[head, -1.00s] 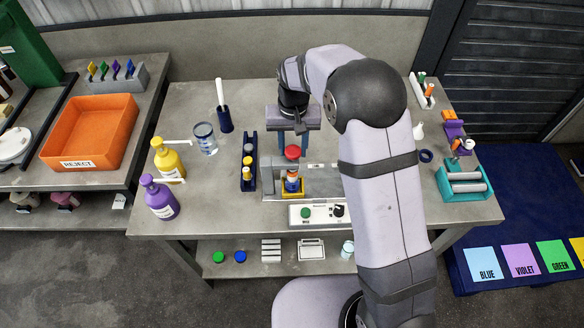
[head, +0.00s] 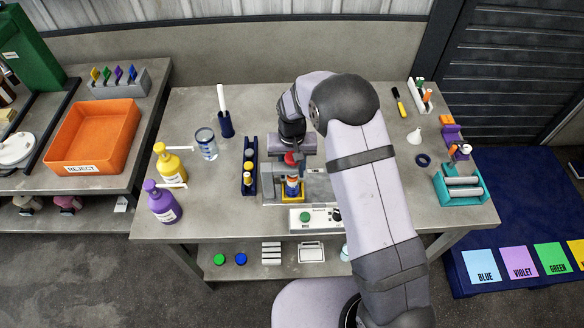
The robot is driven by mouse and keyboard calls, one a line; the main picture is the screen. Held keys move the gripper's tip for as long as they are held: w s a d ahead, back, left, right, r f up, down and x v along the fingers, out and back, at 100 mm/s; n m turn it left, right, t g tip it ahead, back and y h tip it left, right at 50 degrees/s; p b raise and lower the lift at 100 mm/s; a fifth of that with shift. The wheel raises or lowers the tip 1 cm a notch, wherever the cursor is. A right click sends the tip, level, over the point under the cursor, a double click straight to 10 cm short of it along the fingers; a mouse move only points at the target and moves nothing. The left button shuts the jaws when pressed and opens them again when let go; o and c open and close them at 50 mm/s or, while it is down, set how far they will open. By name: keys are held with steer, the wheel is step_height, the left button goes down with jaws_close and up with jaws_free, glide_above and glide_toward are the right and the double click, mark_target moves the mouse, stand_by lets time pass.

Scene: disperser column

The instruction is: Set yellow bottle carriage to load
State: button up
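The yellow bottle carriage (head: 291,197) sits at the front of the grey machine (head: 318,187) in the middle of the bench. A small white and orange bottle (head: 292,184) stands upright in it. A red knob (head: 291,159) shows just above and behind the bottle. My gripper (head: 293,163) points down at the red knob, with its fingers around or beside it. I cannot tell whether the fingers touch the knob or how far they are closed. My gripper and arm hide part of the machine.
A control box with a green button (head: 305,217) stands in front of the carriage. A dark blue rack (head: 248,178) of small bottles stands close on the left. Yellow (head: 169,162) and violet (head: 162,203) pump bottles stand farther left. A teal roller stand (head: 462,184) is at the right.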

steer(key=shift+f, duration=0.1)
jaws_close()
steer(key=d, duration=0.7)
steer(key=shift+d, duration=0.3)
jaws_free()
step_height(320, 180, up, 8)
steer(key=b, duration=0.2)
steer(key=shift+f, duration=0.25)
